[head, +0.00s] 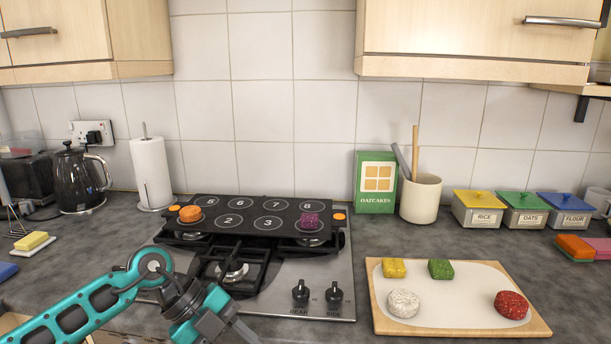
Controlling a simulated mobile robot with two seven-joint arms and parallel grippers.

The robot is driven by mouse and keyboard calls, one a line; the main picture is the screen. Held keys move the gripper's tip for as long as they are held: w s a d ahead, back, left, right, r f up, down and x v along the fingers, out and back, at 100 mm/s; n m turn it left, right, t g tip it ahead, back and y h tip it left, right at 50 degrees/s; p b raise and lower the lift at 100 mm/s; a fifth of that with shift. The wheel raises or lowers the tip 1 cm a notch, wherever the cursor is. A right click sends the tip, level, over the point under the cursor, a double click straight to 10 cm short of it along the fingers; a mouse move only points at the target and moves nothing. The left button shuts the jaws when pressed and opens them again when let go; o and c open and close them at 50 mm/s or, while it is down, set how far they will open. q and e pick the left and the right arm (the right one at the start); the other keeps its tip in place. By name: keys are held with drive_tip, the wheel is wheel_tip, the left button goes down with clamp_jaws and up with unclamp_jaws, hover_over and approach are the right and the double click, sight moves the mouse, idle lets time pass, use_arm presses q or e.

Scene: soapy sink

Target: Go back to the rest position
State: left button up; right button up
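My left arm comes in from the lower left, and my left gripper (222,328) is at the bottom edge, in front of the hob. Its fingers are partly cut off by the frame, so I cannot tell whether they are open or shut. I see nothing held in the part that shows. My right gripper is not in view.
A black numbered board (236,206) lies over the hob (323,268), carrying an orange round piece (190,213) and a purple block (311,219). A chopping board (455,318) at right holds yellow, green, white and red pieces. Worktop between hob and chopping board is clear.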

use_arm(q)
drive_tip(key=s+d+r+n+t+h, duration=0.1)
drive_tip(key=s+d+r+t+h, duration=0.2)
drive_tip(key=d+h, duration=0.65)
drive_tip(key=a+f+n+t+y, duration=1.15)
drive_tip(key=n+t, duration=0.25)
drive_tip(key=n, duration=0.7)
drive_tip(key=s+a+f+n+g+y, duration=0.3)
drive_tip(key=s+a+f+g+y, duration=0.1)
drive_tip(key=s+f, duration=0.6)
drive_tip(key=shift+s+a+f+g, duration=0.4)
drive_tip(key=shift+a+f+g, duration=0.1)
drive_tip(key=shift+a+f, duration=0.2)
drive_tip(key=shift+r, duration=0.1)
